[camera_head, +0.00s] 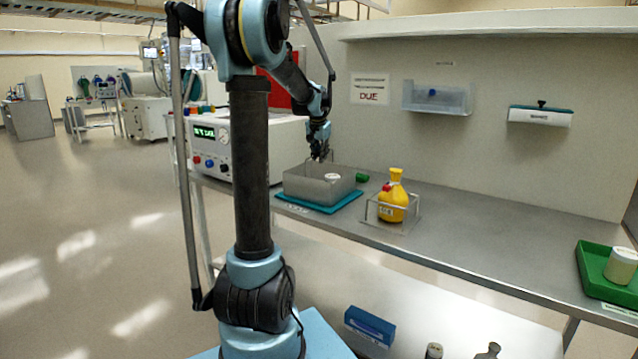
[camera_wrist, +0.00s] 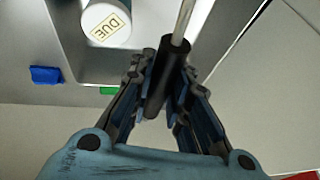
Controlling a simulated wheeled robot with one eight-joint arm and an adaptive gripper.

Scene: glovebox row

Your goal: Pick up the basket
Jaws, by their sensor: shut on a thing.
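The basket (camera_head: 312,188) is a grey open metal box standing on, or very near, a teal mat (camera_head: 335,206) on the bench; I cannot tell if there is a gap beneath it. A white round container (camera_head: 332,177) sits inside it. In the wrist view this container (camera_wrist: 106,24) shows a "DUE" label. My gripper (camera_head: 319,156) is above the basket. In the wrist view my gripper (camera_wrist: 160,85) is shut on the black sleeve of the basket's handle (camera_wrist: 168,65). Part of the handle is hidden by the fingers.
A white instrument (camera_head: 245,150) stands at left. A green tray (camera_head: 607,272) is at far right; bare bench (camera_head: 470,225) lies between.

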